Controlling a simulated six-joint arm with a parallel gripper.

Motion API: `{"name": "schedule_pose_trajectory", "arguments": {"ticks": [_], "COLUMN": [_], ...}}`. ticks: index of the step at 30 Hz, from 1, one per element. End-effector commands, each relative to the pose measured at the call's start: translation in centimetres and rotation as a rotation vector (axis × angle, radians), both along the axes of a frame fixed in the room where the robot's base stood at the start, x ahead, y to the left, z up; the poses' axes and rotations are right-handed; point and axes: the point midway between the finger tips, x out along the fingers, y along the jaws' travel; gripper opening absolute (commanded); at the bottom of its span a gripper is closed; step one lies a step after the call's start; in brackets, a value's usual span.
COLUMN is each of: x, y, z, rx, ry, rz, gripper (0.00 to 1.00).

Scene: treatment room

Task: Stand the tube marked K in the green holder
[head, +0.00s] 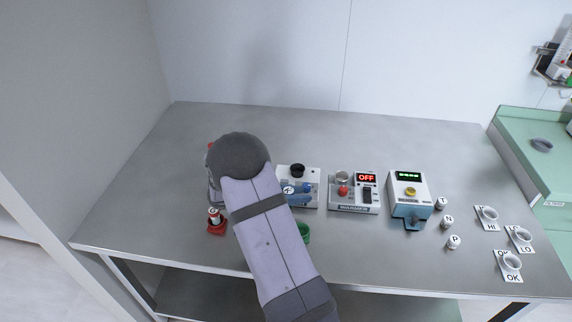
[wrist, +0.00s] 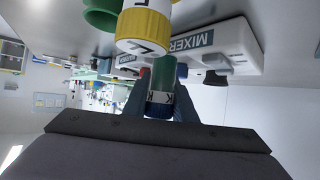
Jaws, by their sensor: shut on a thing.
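The tube marked K (wrist: 163,84) is between the fingers of my gripper (wrist: 160,104) in the wrist view, with green and dark bands and a white band bearing the letter. My gripper is shut on it. The green holder (head: 305,234) shows partly beside my arm, near the front of the table. A green rim, apparently the same holder, shows at the top of the wrist view (wrist: 101,14), apart from the held tube.
A yellow-ended tube (wrist: 143,32) is close to the held tube in the wrist view. The mixer (wrist: 222,50) is beside it. A red holder (head: 216,229) with a tube marked G stands left of my arm. The warmer (head: 353,205) and several tubes stand right.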

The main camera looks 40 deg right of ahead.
Motion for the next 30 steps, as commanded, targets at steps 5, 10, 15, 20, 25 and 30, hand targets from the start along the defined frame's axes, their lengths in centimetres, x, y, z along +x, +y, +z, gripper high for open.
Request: {"name": "schedule_pose_trajectory", "arguments": {"ticks": [5,10,15,20,25,30], "x": [-5.7,-8.2,-8.8,-8.8,-8.7,-8.7], "y": [1.0,1.5,1.6,1.6,1.6,1.6], "z": [0.2,1.4,1.9,1.8,1.3,0.3], "rx": [-0.001,0.000,0.001,0.001,0.001,0.001], "ry": [-0.002,-0.004,-0.001,0.000,0.000,0.000], "rz": [-0.250,-0.413,-0.481,-0.484,-0.482,-0.482], "gripper": [0.00,0.00,0.00,0.00,0.00,0.00]}}
